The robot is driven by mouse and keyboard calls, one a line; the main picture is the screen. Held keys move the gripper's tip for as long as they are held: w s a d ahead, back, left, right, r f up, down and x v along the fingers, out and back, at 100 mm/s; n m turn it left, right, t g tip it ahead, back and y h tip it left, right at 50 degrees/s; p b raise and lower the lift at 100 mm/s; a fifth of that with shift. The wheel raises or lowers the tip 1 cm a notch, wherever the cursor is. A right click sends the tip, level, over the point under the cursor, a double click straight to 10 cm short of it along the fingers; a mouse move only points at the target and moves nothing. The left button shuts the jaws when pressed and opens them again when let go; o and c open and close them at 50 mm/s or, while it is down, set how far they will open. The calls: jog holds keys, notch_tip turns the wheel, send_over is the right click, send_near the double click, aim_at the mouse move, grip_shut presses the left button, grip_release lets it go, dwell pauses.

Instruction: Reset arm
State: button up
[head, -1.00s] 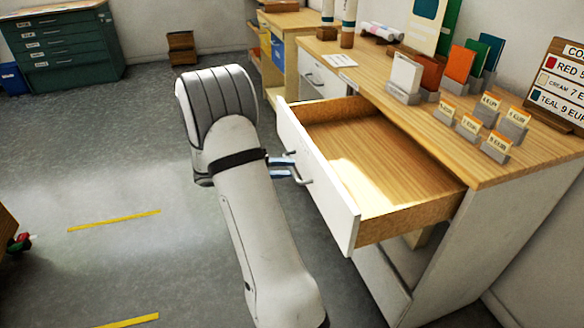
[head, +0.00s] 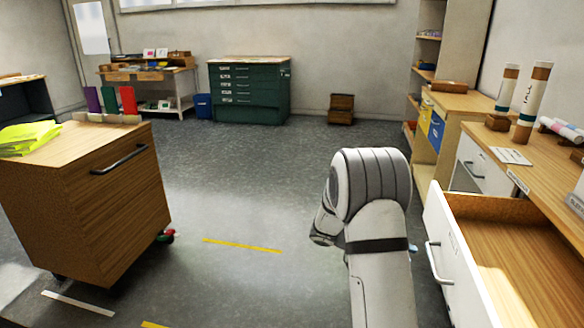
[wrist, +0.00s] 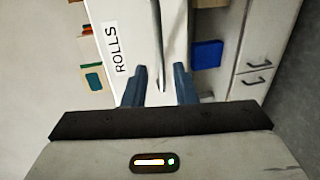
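My gripper (wrist: 160,78) shows in the wrist view with its two blue fingers spread apart. A white drawer front with a "ROLLS" label (wrist: 116,48) lies ahead of it. The drawer's metal handle (wrist: 158,45) shows in the gap between the fingers; nothing appears gripped. In the head view my arm hides most of the gripper, and only a small blue bit shows left of the handle (head: 437,262). The drawer (head: 462,262) is pulled open and looks empty in the part in view.
A wooden cabinet on wheels (head: 85,205) stands at left with a bright yellow pile (head: 28,138) on top. The wooden counter (head: 480,135) runs along the right. A green drawer cabinet (head: 249,92) stands at the back. The grey floor (head: 255,190) between is clear.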

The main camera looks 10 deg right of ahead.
jog(key=s+a+r+n+t+y+p, duration=0.2)
jog(key=s+a+r+t+y+p, duration=0.2)
jog(key=s+a+r+y+p, duration=0.3)
jog(key=s+a+r+n+t+y+p, duration=0.2)
jog(key=s+a+r+t+y+p, duration=0.2)
jog(key=s+a+r+y+p, duration=0.3)
jog(key=s+a+r+p, duration=0.2)
jog(key=s+a+r, duration=0.3)
jog(key=a+r, duration=0.4)
jog(key=shift+s+a+t, duration=0.15)
jog(key=shift+a+t, duration=0.15)
jog(key=shift+a, duration=0.3)
